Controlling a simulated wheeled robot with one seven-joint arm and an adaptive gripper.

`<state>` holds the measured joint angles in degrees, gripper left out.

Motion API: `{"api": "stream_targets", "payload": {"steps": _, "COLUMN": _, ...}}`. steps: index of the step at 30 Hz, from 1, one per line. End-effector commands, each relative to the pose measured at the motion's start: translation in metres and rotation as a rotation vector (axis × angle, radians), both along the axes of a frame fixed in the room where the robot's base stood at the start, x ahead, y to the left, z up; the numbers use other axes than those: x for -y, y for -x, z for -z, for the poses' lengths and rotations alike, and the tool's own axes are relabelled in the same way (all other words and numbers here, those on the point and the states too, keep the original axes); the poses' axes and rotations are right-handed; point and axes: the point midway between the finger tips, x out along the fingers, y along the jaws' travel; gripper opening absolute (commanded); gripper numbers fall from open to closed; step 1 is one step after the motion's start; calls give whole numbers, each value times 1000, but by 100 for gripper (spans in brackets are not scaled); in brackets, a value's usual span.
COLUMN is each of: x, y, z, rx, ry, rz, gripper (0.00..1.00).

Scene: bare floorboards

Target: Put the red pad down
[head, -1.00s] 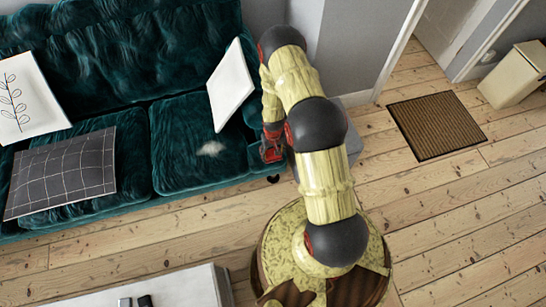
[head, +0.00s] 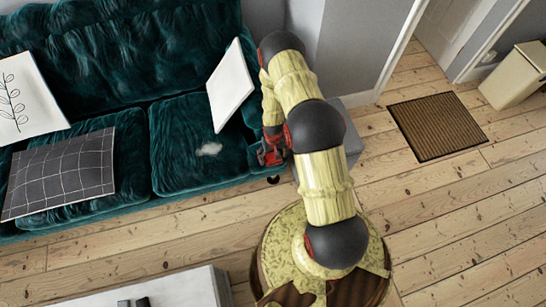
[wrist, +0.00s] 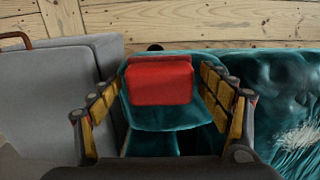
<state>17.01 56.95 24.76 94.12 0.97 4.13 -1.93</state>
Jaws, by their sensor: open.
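The red pad (wrist: 160,80) shows in the wrist view as a small red block on the teal sofa's arm (wrist: 165,117). My gripper (wrist: 168,90) is open around it, one finger to each side, with gaps between the fingers and the pad. The pad appears to rest on the sofa arm. In the head view my gripper (head: 271,152) is low over the right arm of the sofa (head: 183,130). There I cannot clearly tell the pad from the red parts of my gripper.
A grey box-like piece (wrist: 50,95) stands beside the sofa arm. The sofa holds a white cushion (head: 231,85), a dark checked cushion (head: 62,175) and a leaf-print cushion (head: 25,97). A brown mat (head: 437,125) lies on open floorboards at right. A pale table (head: 170,290) is at bottom.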

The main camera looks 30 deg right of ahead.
Motion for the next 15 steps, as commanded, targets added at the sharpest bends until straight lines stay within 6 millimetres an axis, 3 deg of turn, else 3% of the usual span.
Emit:
{"api": "stream_targets", "payload": {"steps": 8, "x": 0, "y": -1, "z": -7, "rx": 1, "ry": 0, "rz": 0, "gripper": 77}}
{"api": "stream_targets", "payload": {"steps": 15, "x": 1, "y": -2, "z": -51, "rx": 4, "ry": 2, "rz": 0, "gripper": 77}}
